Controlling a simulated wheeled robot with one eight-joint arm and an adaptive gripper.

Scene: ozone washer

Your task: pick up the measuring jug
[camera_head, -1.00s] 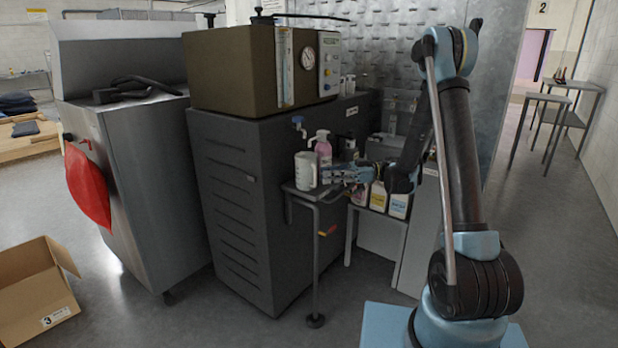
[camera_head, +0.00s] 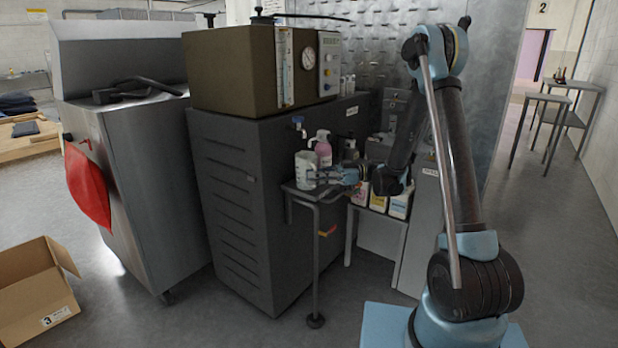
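The measuring jug (camera_head: 304,169), a whitish translucent vessel, stands upright on a small grey stand (camera_head: 302,192) in front of the dark cabinet. My gripper (camera_head: 320,176) is level with the jug, at its right side, and points left toward it. The fingertips are at or very near the jug's right edge. The fingers are too small to tell whether they are open, shut, or touching the jug.
Several white bottles (camera_head: 400,202) are on a lower shelf to the right. A cardboard box (camera_head: 35,290) lies on the floor at left.

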